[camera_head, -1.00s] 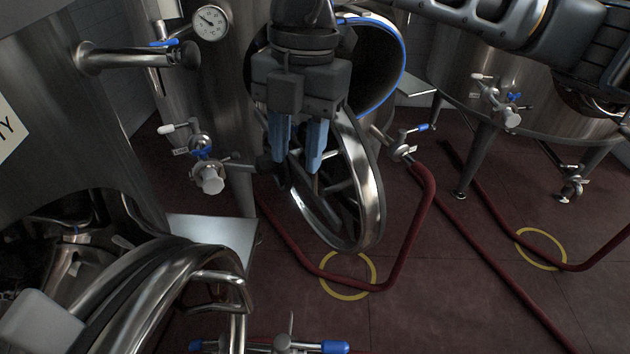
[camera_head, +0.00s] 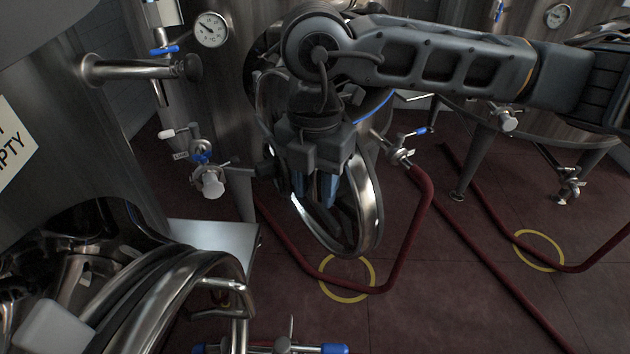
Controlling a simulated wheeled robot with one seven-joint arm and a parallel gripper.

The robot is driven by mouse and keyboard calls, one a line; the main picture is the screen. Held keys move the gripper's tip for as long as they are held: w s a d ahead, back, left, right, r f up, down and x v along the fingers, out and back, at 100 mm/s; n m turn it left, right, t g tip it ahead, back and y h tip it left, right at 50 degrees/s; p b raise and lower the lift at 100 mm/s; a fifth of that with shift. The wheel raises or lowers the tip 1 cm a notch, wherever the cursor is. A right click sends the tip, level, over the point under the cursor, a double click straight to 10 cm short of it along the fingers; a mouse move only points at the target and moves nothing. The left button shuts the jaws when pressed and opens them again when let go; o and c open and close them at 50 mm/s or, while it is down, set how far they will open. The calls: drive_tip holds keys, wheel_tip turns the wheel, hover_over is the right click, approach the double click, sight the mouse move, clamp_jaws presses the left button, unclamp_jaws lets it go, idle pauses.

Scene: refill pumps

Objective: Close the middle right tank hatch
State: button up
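The round steel tank hatch (camera_head: 371,205) hangs open on the middle tank in the head view. The two fingers appear slightly apart. The fingertips are partly hidden and dark, so I cannot tell whether they touch the hatch.
A valve with a white knob (camera_head: 212,183) sits left of the hatch. A red hose (camera_head: 425,215) runs from a blue-handled valve (camera_head: 408,148) over the floor at right. Another open steel hatch (camera_head: 150,290) is at lower left. A yellow ring (camera_head: 346,291) marks the floor below.

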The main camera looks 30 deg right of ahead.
drive_tip(key=shift+c, duration=0.3)
clamp_jaws()
idle(0.3)
